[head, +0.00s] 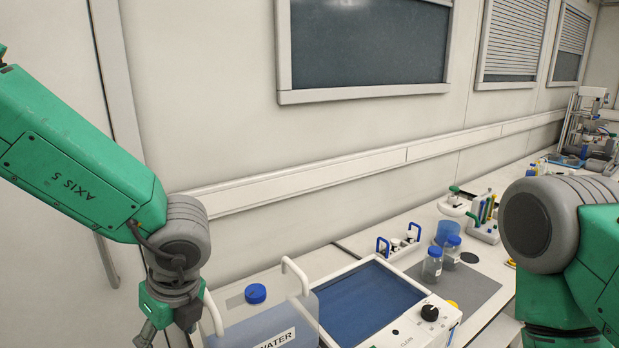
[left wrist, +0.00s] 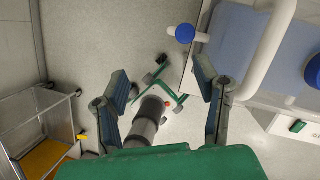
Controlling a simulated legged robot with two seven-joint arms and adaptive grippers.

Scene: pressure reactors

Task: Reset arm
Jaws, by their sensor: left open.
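My left arm, green with a grey joint, comes in from the left of the head view and points down. Its gripper (head: 165,322) is partly cut off by the bottom edge, left of the water container (head: 262,318). In the left wrist view the two fingers of my left gripper (left wrist: 162,85) are spread apart with nothing between them; the floor shows below. My right arm stands at the right edge of the head view, and its gripper is out of the picture.
A blue-topped device (head: 370,292) with a black knob stands right of the container. Bottles with blue caps (head: 432,265) stand on a grey mat (head: 478,290). In the left wrist view a cart (left wrist: 40,125) stands at left and the container's handle (left wrist: 268,45) is close at right.

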